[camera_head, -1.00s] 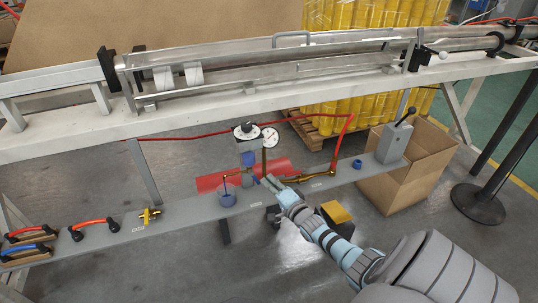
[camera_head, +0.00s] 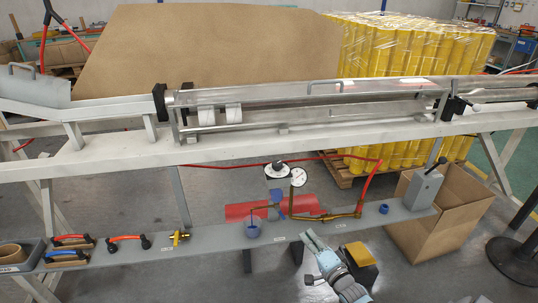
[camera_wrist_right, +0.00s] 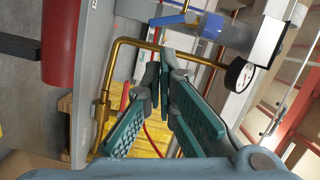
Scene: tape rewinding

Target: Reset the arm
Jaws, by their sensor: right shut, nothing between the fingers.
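My right gripper (camera_head: 312,238) reaches up from the bottom of the head view, in front of the grey shelf. Its teal fingers also show in the right wrist view (camera_wrist_right: 163,62), shut at the tips with nothing between them. Beyond them in the wrist view are a brass pipe (camera_wrist_right: 106,85), a pressure gauge (camera_wrist_right: 239,75) and a blue fitting (camera_wrist_right: 200,25). In the head view the gauge (camera_head: 299,177) stands above the brass pipes (camera_head: 325,217), apart from the gripper. My left gripper is not in view.
The grey shelf (camera_head: 210,240) holds red-handled and blue-handled tools (camera_head: 68,258), a yellow brass fitting (camera_head: 180,237), blue cups (camera_head: 252,230) and a lever box (camera_head: 425,188). A white beam (camera_head: 300,137) runs above. A cardboard box (camera_head: 450,215) stands right.

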